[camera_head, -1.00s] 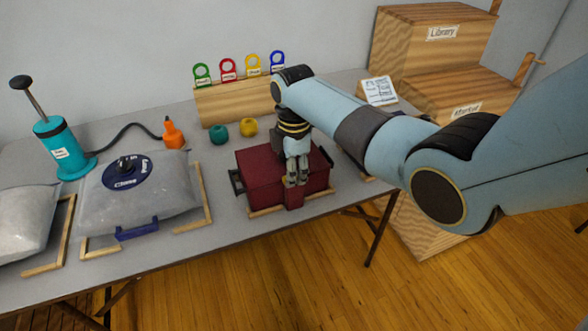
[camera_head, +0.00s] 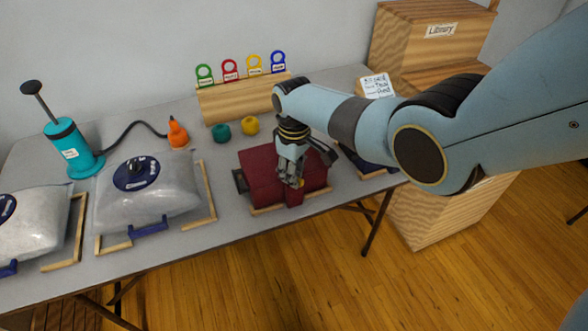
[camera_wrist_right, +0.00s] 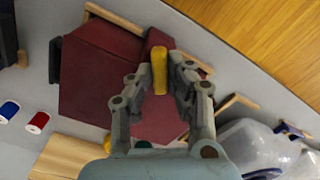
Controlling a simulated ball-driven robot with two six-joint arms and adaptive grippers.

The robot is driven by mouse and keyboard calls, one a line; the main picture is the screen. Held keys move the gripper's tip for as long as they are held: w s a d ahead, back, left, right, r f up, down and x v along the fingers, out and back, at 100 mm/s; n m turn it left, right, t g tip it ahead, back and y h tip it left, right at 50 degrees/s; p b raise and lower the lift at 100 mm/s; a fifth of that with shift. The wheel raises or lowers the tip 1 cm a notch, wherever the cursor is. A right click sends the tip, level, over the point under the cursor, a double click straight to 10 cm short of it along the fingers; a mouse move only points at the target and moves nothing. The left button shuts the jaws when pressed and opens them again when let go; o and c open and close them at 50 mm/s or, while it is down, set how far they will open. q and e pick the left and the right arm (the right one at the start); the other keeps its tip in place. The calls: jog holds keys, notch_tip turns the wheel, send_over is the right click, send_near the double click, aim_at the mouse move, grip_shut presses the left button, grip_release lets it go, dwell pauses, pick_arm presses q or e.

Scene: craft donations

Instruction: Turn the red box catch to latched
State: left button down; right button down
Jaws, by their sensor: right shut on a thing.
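The dark red box (camera_head: 257,168) with black side handles stands on the grey table near its front edge; its lid looks closed. A dark red tab (camera_head: 294,199) is at its front face. My right gripper (camera_head: 292,183) reaches down over the front of the box. In the right wrist view, its fingers (camera_wrist_right: 160,72) are shut on the yellow catch (camera_wrist_right: 158,62), one on each side. The catch lies roughly in line with the red tab (camera_wrist_right: 157,38). In the head view only a bit of yellow shows beside the fingertips. My left gripper is out of view.
Wooden strips edge the box. Wooden crates (camera_head: 425,30) are at right.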

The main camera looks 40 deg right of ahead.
jog(key=m+p, duration=0.1)
jog(key=m, duration=0.5)
dwell(0.6)
jog(key=c, duration=1.3)
grip_release()
notch_tip(320, 180, up, 12)
